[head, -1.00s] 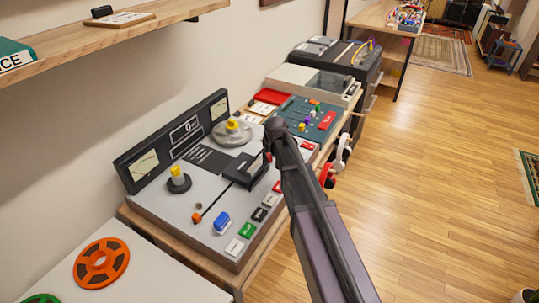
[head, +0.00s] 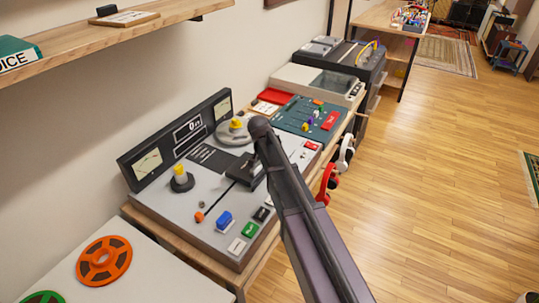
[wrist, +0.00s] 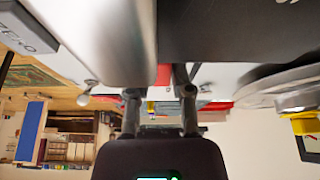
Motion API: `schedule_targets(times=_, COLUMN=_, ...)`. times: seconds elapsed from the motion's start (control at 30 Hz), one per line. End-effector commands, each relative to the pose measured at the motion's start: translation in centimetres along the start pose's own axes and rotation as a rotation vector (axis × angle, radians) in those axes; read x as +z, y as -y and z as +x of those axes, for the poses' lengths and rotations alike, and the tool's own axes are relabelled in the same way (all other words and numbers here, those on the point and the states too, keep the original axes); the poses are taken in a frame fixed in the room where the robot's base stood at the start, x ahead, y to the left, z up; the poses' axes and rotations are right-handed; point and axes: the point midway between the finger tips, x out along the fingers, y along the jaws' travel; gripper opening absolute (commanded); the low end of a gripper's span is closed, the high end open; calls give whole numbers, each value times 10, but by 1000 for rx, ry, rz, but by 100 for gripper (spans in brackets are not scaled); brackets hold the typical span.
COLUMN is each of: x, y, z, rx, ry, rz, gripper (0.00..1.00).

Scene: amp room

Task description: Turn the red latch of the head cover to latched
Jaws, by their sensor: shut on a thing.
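The tape machine (head: 160,207) has a grey deck. Its black head cover (head: 242,171) sits mid-deck, partly hidden behind my arm. In the wrist view, my gripper (wrist: 160,80) has its two dark fingers on either side of a small red piece, the red latch (wrist: 163,75), and is shut on it. Only a little of the latch shows under a large dark shape at the top. In the head view my arm hides the latch and my fingertips, so I cannot tell the latch's angle.
A reel hub with a yellow cap (head: 236,124) stands behind the cover, another (head: 181,175) to its left. Blue (head: 224,219) and green (head: 250,230) controls line the front. A mixer (head: 309,117) is beyond; red headphones (head: 327,184) hang at the edge.

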Motion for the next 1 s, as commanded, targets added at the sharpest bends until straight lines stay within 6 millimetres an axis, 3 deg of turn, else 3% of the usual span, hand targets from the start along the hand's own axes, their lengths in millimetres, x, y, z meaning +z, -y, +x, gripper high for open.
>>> schedule_targets(times=0.63, x=1, y=2, z=0, rx=28, ry=4, rz=72, gripper=0)
schedule_targets(times=0.67, x=1, y=2, z=0, rx=28, ry=4, rz=72, gripper=31)
schedule_targets(times=0.77, x=1, y=2, z=0, rx=28, ry=3, rz=72, gripper=61)
schedule_targets(times=1.0, x=0, y=1, z=0, rx=29, ry=2, rz=71, gripper=63)
